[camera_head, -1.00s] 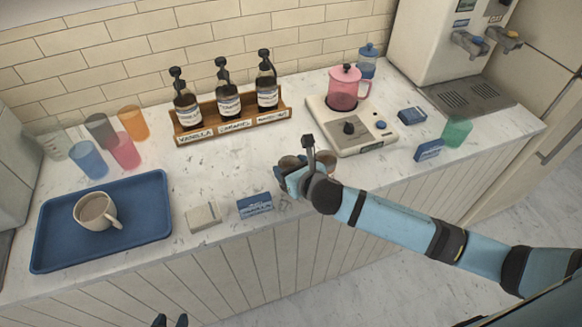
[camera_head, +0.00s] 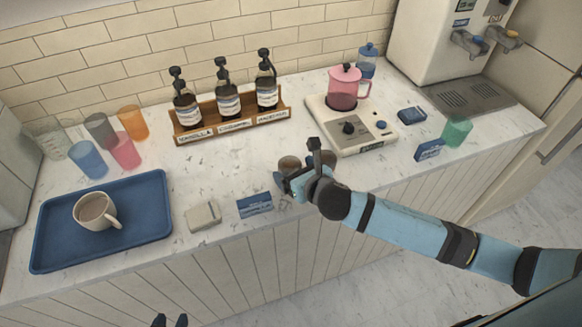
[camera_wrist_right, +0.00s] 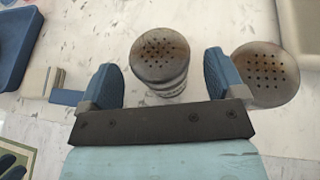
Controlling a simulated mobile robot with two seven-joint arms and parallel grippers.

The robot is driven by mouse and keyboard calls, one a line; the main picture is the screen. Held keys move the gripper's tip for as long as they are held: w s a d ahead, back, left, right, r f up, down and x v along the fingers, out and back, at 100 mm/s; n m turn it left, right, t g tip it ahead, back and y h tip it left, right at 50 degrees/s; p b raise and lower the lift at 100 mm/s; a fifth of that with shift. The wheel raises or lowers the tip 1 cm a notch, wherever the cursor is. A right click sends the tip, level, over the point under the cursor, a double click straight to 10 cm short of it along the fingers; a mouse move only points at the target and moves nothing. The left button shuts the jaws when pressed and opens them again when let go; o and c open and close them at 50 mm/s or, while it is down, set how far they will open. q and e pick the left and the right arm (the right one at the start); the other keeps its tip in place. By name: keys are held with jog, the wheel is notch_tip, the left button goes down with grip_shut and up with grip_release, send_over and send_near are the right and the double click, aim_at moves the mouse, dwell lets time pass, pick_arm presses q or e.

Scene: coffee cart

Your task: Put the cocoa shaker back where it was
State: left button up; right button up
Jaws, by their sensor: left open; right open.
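Two shakers with perforated brown lids stand upright on the counter. In the right wrist view one shaker (camera_wrist_right: 160,58) is between the fingers of my right gripper (camera_wrist_right: 162,82), with gaps visible on both sides. The other shaker (camera_wrist_right: 265,75) is just outside the right-hand finger. I cannot tell which one holds cocoa. In the head view my right gripper (camera_head: 284,187) is open at the counter's front; the nearer-left shaker (camera_head: 289,165) and the other shaker (camera_head: 329,160) are partly hidden behind it. My left gripper (camera_head: 170,321) shows only its tips at the bottom edge, open and empty.
A blue tray (camera_head: 150,232) with a filled cup (camera_head: 95,211) is on the left. A cream block (camera_head: 203,216) and a blue card (camera_head: 254,204) lie near the front edge. A bottle rack (camera_head: 232,124) and a scale-like base (camera_head: 375,138) are behind. The counter's middle is free.

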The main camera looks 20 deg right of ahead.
jog(key=v, duration=0.9)
jog(key=s+f+m+g, duration=0.1)
jog(key=s+f+m, duration=0.6)
jog(key=m, duration=1)
jog(key=s+f+m+g, duration=0.1)
jog(key=s+f+m, duration=0.6)
jog(key=m, duration=1.1)
notch_tip(320, 180, down, 4)
jog(key=shift+r+m, duration=0.15)
jog(key=shift+m, duration=0.15)
jog(key=shift+s, duration=0.1)
notch_tip(320, 180, up, 4)
jog(key=p, duration=0.4)
jog(key=shift+d, duration=0.15)
